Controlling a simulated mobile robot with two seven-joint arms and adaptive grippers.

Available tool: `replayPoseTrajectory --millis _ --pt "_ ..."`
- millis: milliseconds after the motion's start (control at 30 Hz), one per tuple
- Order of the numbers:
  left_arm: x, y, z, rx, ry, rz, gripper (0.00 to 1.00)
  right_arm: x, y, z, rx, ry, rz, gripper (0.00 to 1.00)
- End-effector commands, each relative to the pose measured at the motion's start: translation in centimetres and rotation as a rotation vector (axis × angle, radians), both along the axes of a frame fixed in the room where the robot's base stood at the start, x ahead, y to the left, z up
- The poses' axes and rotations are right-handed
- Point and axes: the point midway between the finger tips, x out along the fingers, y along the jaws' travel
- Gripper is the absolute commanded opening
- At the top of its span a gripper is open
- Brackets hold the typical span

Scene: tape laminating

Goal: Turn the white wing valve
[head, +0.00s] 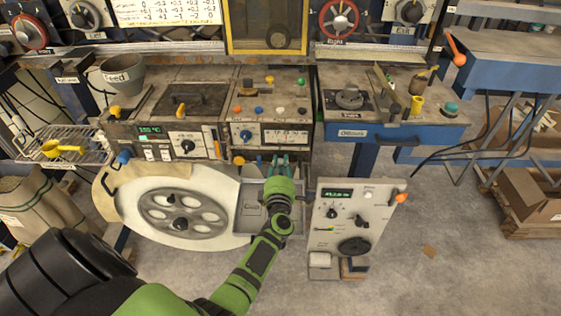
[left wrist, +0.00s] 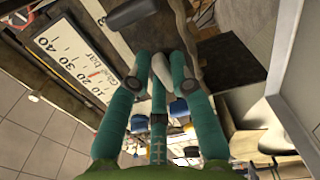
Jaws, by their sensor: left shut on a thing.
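My left gripper (head: 280,160) is at the lower front edge of the machine's console, just below the scale gauge (head: 286,134). In the left wrist view its teal fingers (left wrist: 160,62) are closed around a pale, rounded piece, the white wing valve (left wrist: 163,72). Only part of the valve shows between the fingers, and its turn angle cannot be told. In the head view the gripper hides the valve. The gauge with its numbered scale also shows in the left wrist view (left wrist: 75,55), left of the fingers. My right gripper is not in view.
A grey tray (head: 250,215) lies behind my left forearm. A white control box (head: 350,220) with a green display stands close to its right. A large cream disc housing (head: 135,185) is to the left. Open floor (head: 440,270) lies at the right front.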

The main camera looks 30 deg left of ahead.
Motion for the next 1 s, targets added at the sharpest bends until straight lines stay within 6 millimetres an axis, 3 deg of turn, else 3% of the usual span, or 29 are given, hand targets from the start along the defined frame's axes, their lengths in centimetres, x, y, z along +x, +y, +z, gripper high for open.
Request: replayPoseTrajectory --millis 733,767,800,1000 --pt "-0.04 0.12 -0.05 0.075 0.045 0.004 0.00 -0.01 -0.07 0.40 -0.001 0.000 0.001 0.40" --pt "-0.04 0.12 -0.04 0.075 0.045 0.003 0.29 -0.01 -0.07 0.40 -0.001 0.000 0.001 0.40" --pt "-0.04 0.12 -0.04 0.075 0.045 0.003 0.44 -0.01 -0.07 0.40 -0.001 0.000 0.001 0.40" --pt "-0.01 0.05 -0.03 0.074 0.044 0.002 0.44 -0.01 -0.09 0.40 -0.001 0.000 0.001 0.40"
